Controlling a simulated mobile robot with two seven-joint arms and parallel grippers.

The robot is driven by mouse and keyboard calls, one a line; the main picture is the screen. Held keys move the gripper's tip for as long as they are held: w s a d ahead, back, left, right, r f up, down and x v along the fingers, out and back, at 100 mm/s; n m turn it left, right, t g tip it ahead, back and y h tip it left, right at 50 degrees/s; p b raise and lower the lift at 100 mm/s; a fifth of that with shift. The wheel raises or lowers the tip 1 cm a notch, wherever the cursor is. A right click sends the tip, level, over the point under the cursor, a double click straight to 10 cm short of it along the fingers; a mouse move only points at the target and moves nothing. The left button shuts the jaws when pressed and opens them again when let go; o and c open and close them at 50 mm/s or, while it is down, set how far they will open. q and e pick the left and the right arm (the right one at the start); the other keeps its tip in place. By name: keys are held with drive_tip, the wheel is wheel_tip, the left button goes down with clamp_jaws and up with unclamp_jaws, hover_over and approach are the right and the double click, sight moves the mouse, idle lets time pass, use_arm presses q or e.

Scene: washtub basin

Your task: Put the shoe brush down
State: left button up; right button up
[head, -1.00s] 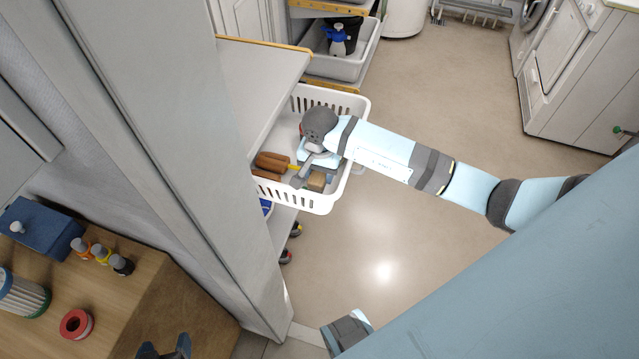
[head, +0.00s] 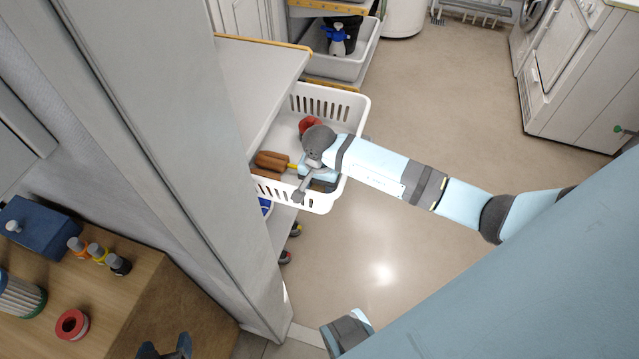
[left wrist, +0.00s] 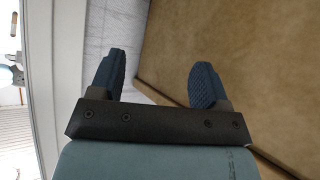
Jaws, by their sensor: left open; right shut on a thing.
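My right gripper (head: 306,188) is down inside the white slotted basket (head: 350,105), near its front side. It is shut on the shoe brush, which my gripper and wrist hide in the head view. I cannot tell whether the brush touches the basket floor. My left gripper (head: 165,352) is open and empty at the bottom edge of the head view. Its two spread fingers also show in the left wrist view (left wrist: 158,78), with a brown surface and pale tiles beyond.
Brown pieces (head: 272,161) with a yellow part lie in the basket left of my right gripper. A red thing (head: 310,125) lies behind it. A pale shelf (head: 255,80) and a grey upright panel (head: 190,150) stand to the left. The floor on the right is clear.

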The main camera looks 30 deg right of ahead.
drive_tip(key=shift+f, duration=0.25)
drive_tip(key=o, duration=0.7)
drive_tip(key=shift+r, duration=0.15)
drive_tip(key=shift+r, duration=0.3)
drive_tip(key=shift+r+p, duration=0.65)
drive_tip(key=shift+r, duration=5.6)
drive_tip(key=shift+s+f, duration=0.1)
